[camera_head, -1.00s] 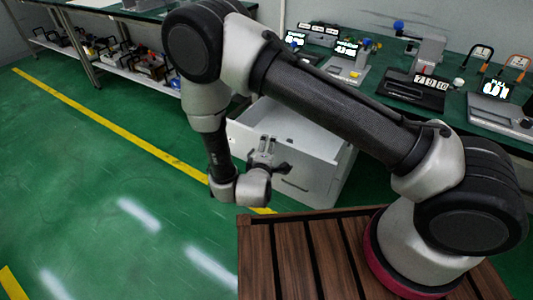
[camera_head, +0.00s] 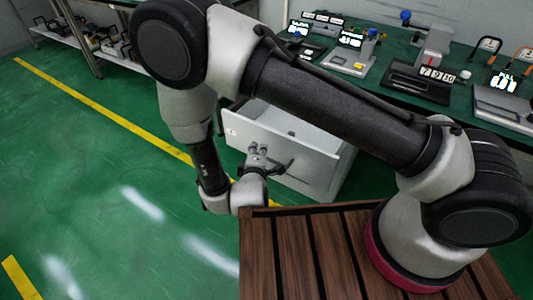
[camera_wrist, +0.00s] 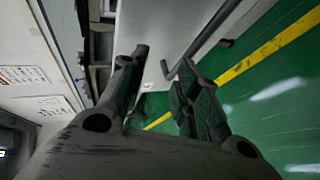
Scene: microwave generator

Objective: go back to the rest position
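My gripper (camera_head: 257,153) is in front of the open white drawer (camera_head: 290,155), close to the left end of its dark bar handle (camera_head: 280,168). In the wrist view my gripper (camera_wrist: 163,62) has its two dark fingers apart, with nothing held between them. The handle (camera_wrist: 207,38) passes beyond the right finger there, outside the gap, beside the white drawer front (camera_wrist: 160,28). My arm is bent, with its elbow high at the upper left of the head view.
A green-topped bench (camera_head: 390,62) with several instruments runs along the back right. Another bench with a lower shelf (camera_head: 112,50) stands at the upper left. Green floor with a yellow line (camera_head: 120,118) is clear on the left.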

